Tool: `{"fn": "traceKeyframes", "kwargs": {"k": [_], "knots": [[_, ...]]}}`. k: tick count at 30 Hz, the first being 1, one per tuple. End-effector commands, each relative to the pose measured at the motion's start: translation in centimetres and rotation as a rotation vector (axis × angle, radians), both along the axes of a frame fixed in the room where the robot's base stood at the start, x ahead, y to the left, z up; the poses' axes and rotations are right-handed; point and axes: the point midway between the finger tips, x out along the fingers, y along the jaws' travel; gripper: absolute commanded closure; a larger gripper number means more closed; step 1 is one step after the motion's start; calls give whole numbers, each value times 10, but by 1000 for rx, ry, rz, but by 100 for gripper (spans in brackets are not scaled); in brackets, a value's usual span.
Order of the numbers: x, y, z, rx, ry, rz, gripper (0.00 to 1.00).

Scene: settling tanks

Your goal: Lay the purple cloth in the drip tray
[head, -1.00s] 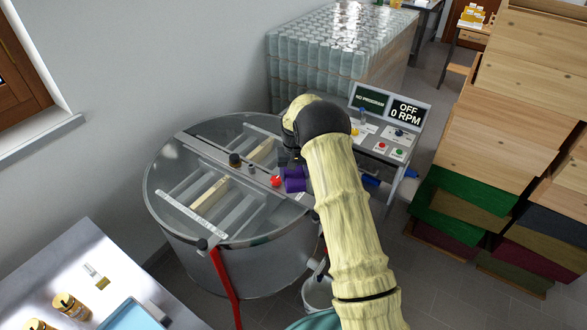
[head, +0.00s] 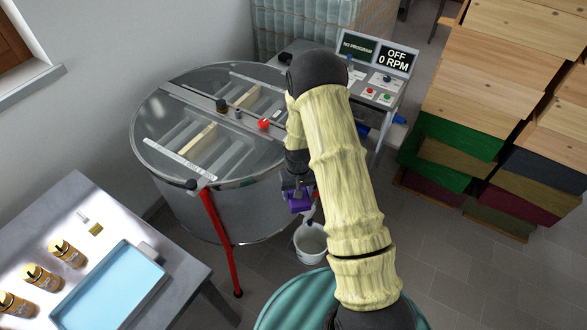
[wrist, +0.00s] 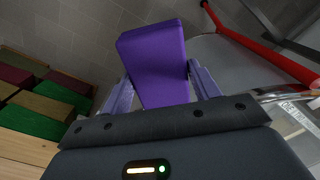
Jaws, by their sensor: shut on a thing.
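The purple cloth (head: 300,201) is a folded block hanging below my arm, in front of the steel tank's side. In the wrist view the cloth (wrist: 156,60) sits between the two fingers of my gripper (wrist: 160,82), which is shut on it. In the head view my gripper (head: 297,186) is partly hidden by my arm. The drip tray is probably the shallow light-blue tray (head: 154,271) on the grey table at the lower left, well left of my gripper. The tray looks empty.
The round tank (head: 225,218) has a red leg (head: 222,245) between my gripper and the table. A white bucket (head: 310,242) stands on the floor under the cloth.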

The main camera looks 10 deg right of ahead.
Motion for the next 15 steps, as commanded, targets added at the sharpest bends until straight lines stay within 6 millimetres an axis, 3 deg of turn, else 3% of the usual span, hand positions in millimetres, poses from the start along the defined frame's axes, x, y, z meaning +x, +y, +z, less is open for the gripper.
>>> {"fn": "traceKeyframes", "kwargs": {"k": [1, 6, 10, 15], "knots": [[-5, 0, -23, 0, 0, 1, 60], [-17, 0, -62, 0, -1, 5, 60], [-22, 0, -83, 1, -1, 7, 60], [-24, 0, -93, 1, -2, 8, 60]]}}
